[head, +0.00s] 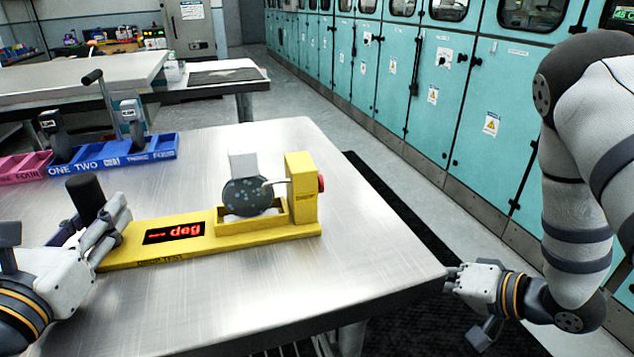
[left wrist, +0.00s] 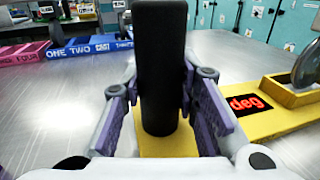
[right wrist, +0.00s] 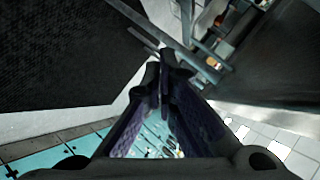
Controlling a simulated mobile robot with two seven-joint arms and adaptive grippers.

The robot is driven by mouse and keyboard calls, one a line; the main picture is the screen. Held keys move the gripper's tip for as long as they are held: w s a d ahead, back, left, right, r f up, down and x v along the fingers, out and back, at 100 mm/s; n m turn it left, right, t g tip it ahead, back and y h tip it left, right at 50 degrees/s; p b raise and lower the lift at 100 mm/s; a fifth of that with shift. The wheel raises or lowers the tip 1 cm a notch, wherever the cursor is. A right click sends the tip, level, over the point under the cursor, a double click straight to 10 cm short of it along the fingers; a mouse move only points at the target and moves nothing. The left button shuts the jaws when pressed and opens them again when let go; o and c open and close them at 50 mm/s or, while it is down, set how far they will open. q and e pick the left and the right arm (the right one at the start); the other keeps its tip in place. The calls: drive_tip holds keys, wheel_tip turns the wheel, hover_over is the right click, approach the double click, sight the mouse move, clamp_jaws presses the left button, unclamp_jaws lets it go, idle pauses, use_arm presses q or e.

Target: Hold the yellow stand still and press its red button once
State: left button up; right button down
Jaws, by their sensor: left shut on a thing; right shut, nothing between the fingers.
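The yellow stand (head: 226,245) lies on the steel table. Its dark display shows red text ending in "deg" (head: 174,232). The red button (head: 321,184) is on the right side of the stand's upright block (head: 300,190). A dark speckled disc with a white block (head: 243,163) sits in the stand's tray. A black upright handle (head: 86,198) rises from the stand's left end. My left gripper (left wrist: 163,100) is shut around this handle. My right gripper (head: 457,279) is shut and empty, off the table's right corner, away from the button.
A blue rack (head: 120,155) with labelled compartments holds modules and a tall lever-like handle (head: 103,105). A pink rack (head: 25,166) stands left of it. Teal cabinets (head: 400,90) line the aisle. The table (head: 370,255) is bare right of the stand.

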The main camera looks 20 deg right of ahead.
sight(320, 183)
wheel_tip(320, 183, up, 18)
drive_tip(key=a+m+t+y, duration=0.1)
drive_tip(key=m+t+y, duration=0.1)
drive_tip(key=y, duration=0.5)
drive_tip(key=shift+s+a+m+t, duration=0.2)
drive_tip(key=shift+a+m+t, duration=0.05)
drive_tip(key=shift+m+t, duration=0.05)
drive_tip(key=shift+f, duration=0.1)
drive_tip(key=x, duration=1)
drive_tip(key=shift+w+a, duration=0.15)
drive_tip(key=shift+a, duration=0.05)
drive_tip(key=a, duration=0.3)
drive_tip(key=shift+a, duration=0.3)
